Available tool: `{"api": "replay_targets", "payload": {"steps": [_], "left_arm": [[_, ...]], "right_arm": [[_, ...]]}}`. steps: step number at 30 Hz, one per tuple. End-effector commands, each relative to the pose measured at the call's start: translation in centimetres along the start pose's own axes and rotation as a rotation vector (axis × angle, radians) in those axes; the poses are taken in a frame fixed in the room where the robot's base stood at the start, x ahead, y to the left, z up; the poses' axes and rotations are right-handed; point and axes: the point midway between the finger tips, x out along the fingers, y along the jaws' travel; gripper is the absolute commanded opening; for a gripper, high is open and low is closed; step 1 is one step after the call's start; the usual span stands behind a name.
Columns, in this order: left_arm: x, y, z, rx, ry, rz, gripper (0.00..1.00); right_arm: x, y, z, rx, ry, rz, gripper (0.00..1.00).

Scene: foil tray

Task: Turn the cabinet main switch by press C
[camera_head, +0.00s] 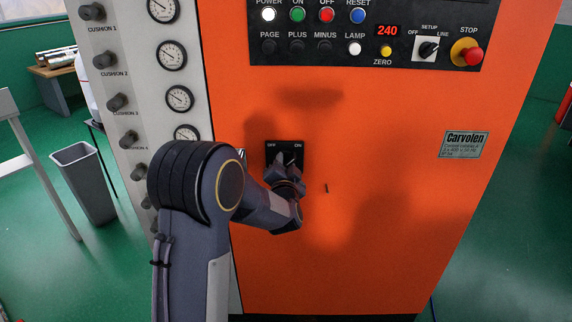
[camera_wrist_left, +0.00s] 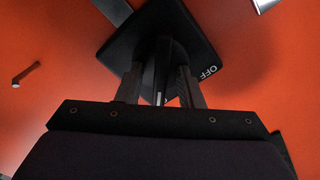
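The main switch (camera_head: 283,147) is a black square plate on the orange cabinet front, marked OFF at left and ON at right. My left gripper (camera_head: 288,168) is right in front of it and hides its lower part. In the left wrist view the switch plate (camera_wrist_left: 190,32) shows close up, with the OFF mark near its lower corner. A dark upright knob (camera_wrist_left: 162,65) stands out from it. My left gripper's fingers (camera_wrist_left: 161,82) are apart, one on each side of the knob. A narrow gap shows on at least one side. My right gripper is not in view.
The orange cabinet (camera_head: 400,210) carries a black button panel (camera_head: 370,30) above, with a red stop button (camera_head: 473,56). A grey gauge column (camera_head: 150,95) with knobs stands at left. A small dark peg (camera_head: 326,188) is right of the gripper.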

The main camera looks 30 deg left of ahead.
Motion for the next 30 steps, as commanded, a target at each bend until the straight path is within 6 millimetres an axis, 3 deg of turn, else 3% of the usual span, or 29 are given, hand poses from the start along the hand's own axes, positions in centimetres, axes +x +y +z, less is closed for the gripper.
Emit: {"api": "replay_targets", "payload": {"steps": [8, 16, 30], "left_arm": [[0.24, 0.05, 0.01, -0.001, 0.000, 0.001, 0.34], [0.22, 0.03, 0.00, -0.001, 0.000, 0.001, 0.00], [0.22, 0.11, 0.14, -0.076, 0.001, 0.000, 0.00]], "right_arm": [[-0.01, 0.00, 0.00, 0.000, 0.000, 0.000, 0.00], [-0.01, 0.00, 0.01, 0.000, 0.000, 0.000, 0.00], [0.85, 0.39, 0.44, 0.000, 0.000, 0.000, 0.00]]}}
